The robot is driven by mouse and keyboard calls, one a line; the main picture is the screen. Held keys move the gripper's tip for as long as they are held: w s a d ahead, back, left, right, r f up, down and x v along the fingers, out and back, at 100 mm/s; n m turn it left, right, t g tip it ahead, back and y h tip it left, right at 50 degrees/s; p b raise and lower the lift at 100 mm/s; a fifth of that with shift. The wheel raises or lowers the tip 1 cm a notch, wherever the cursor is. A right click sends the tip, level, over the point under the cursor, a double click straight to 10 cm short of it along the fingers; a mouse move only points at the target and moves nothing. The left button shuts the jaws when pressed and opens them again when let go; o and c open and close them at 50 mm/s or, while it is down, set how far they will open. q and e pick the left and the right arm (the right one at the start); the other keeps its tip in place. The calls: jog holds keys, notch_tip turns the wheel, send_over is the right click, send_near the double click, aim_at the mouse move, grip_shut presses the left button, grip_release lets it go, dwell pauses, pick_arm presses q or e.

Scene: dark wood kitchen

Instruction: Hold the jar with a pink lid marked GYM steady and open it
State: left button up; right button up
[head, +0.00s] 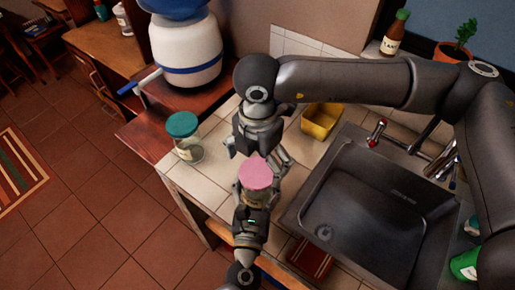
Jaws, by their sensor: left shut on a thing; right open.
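The jar with a pink lid (256,173) stands near the counter's front edge, left of the sink. Its lid is on. Most of its body is hidden by the lid and my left gripper, and I cannot read any marking. My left gripper (254,202), reaching up from the bottom of the view, is shut on the jar's body. My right gripper (259,156) is open just above and behind the pink lid, fingers pointing down on either side. I cannot tell whether the fingers touch the lid.
A glass jar with a teal lid (183,137) stands to the left on the tiled counter (205,185). A yellow container (321,121) is behind right, and the sink (357,205) lies to the right. A water dispenser (186,50) stands at the back left.

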jog(key=shift+f, duration=1.5)
jog(key=shift+c, duration=0.3)
jog(key=c, duration=0.9)
jog(key=o, duration=1)
jog(key=shift+r, duration=0.1)
notch_tip(320, 180, up, 4)
jog(key=shift+r, duration=0.15)
jog(key=shift+c, duration=0.2)
jog(key=n, duration=0.1)
jog(key=r+n, duration=0.1)
jog(key=n, duration=0.2)
jog(key=shift+s+a+r, duration=0.1)
jog(key=shift+a+r, duration=0.15)
jog(key=shift+r, duration=0.15)
jog(key=n, duration=0.1)
jog(key=r+n, duration=0.1)
jog(key=n, duration=0.2)
jog(key=shift+d+r+n, duration=0.2)
jog(key=shift+r+n, duration=0.15)
jog(key=shift+n, duration=0.05)
jog(key=shift+f, duration=4)
